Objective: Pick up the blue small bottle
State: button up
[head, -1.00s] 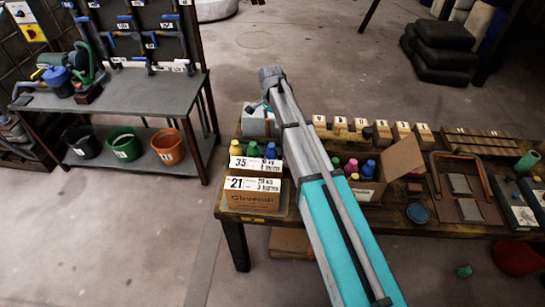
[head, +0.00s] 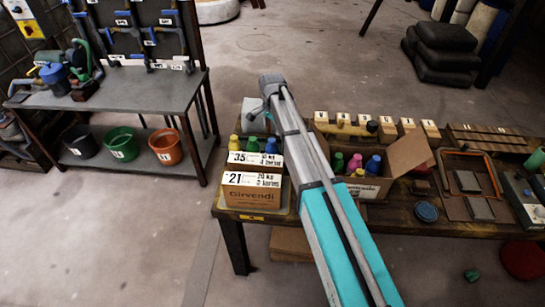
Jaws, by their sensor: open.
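A blue small bottle (head: 373,165) stands at the right end of an open cardboard box on the workbench, beside pink and green bottles. Another blue bottle (head: 271,146) stands in the left box behind the number cards, next to a green and a yellow one. I cannot tell which blue bottle is meant. My grey and turquoise arm reaches up across the bench between the two boxes and hides part of both.
The workbench (head: 465,234) also holds numbered wooden blocks (head: 407,126), a blue round lid (head: 426,211) and an orange-framed tray (head: 440,172). A grey shelf table (head: 115,92) with several buckets stands at left. The floor between is clear.

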aim_at(272, 140)
jog(key=shift+f+b, duration=0.65)
jog(key=shift+f, duration=0.3)
jog(key=shift+f, duration=0.15)
jog(key=shift+f+b, duration=2.45)
jog(key=shift+b, duration=0.15)
grip_shut()
